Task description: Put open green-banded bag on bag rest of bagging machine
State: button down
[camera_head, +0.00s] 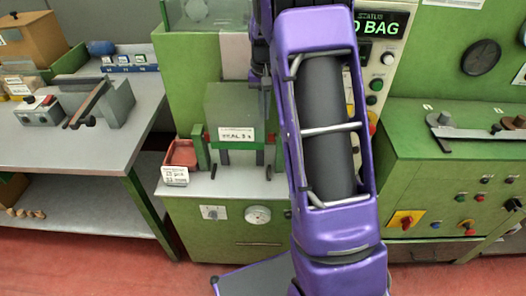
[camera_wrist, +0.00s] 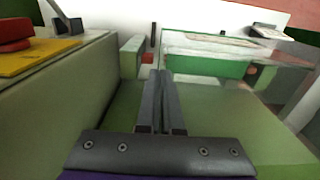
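The bagging machine (camera_head: 190,85) is the green machine in the middle of the head view, with a lit display (camera_head: 378,25) ending in "BAG" that my purple arm partly covers. I cannot make out the bag rest for certain. No bag is clearly recognisable; a pale, open-looking shape with a green front (camera_wrist: 205,63) in the wrist view could be a bag or a machine part. My gripper (camera_wrist: 161,74) shows in the wrist view with its two dark fingers close together and nothing visible between them.
A grey workbench (camera_head: 60,140) with tools stands at the left. A red tray (camera_head: 180,154) with a tag sits on the machine's ledge. A green control cabinet (camera_head: 440,180) stands at the right. In the wrist view, a green wall (camera_wrist: 60,90) rises close on the left.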

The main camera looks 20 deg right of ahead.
notch_tip(320, 180, down, 15)
jog(key=b, duration=0.2)
dwell(0.3)
jog(key=c, duration=1.1)
grip_release()
jog(key=shift+f, duration=0.1)
notch_tip(320, 180, up, 12)
jog(key=shift+r+p, duration=0.15)
jog(key=shift+p, duration=0.8)
